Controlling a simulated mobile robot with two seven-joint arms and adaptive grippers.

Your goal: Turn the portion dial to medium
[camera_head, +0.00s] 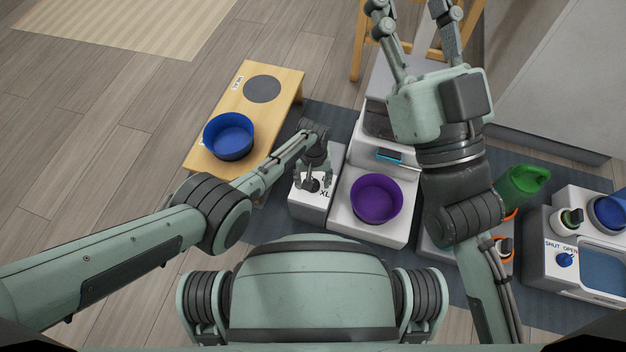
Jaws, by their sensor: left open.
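The portion dial (313,186) is a small dark knob on top of a white box (311,208), at the middle of the head view. The letters XL show beside it; the other markings are hidden, and I cannot read where the dial points. My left gripper (314,178) is open and over the dial, with its fingers pointing down around or close beside it. I cannot tell whether they touch it. My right gripper (415,16) is raised at the top, with its fingers spread apart and nothing between them.
A purple bowl (376,198) sits on the white feeder (372,231) right of the box. A blue bowl (229,135) is on the wooden stand (262,120) to the left. A green bottle (521,185) and a unit with a blue SHUT/OPEN knob (565,259) are at right.

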